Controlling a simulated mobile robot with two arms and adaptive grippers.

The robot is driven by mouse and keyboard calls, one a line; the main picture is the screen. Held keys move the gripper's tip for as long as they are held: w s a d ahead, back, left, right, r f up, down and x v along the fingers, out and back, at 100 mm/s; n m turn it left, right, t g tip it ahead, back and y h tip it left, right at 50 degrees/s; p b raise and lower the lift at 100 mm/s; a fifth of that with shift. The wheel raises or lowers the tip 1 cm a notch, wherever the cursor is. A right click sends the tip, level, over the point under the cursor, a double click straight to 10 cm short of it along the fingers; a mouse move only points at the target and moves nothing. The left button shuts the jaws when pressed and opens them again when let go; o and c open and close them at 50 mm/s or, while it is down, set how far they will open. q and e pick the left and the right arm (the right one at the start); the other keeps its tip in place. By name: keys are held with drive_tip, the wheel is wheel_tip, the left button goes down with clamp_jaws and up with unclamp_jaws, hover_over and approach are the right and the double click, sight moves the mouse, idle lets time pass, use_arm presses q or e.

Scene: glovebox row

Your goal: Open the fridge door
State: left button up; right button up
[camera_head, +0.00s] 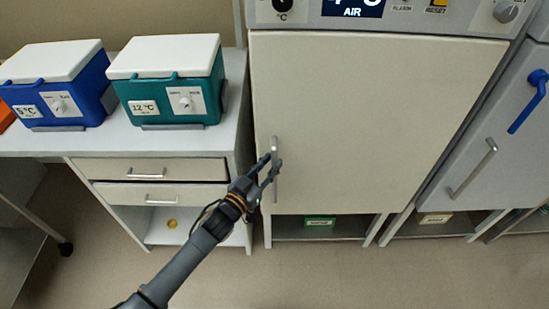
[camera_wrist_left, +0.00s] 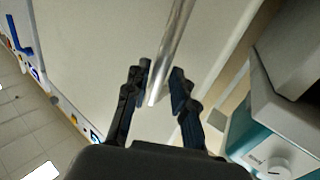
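The fridge door (camera_head: 375,120) is a large cream panel below a control panel, and it is shut. Its vertical metal bar handle (camera_head: 275,175) is near the door's left edge. My left gripper (camera_head: 268,166) is at the handle. In the left wrist view the handle (camera_wrist_left: 172,50) runs between the two dark fingers of the left gripper (camera_wrist_left: 160,80), with its end showing between them. The fingers stand apart, with some gap visible beside the bar; firm contact does not show. My right gripper is in neither view.
A bench with two drawers (camera_head: 150,169) stands left of the fridge, bearing a blue cooler box (camera_head: 60,85) and a teal one (camera_head: 168,80). A grey door (camera_head: 490,140) with a blue lever is at the right. The floor (camera_head: 330,275) in front is clear.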

use_arm(q)
drive_tip(key=shift+x, duration=1.3)
clamp_jaws()
drive_tip(key=shift+s, duration=0.1)
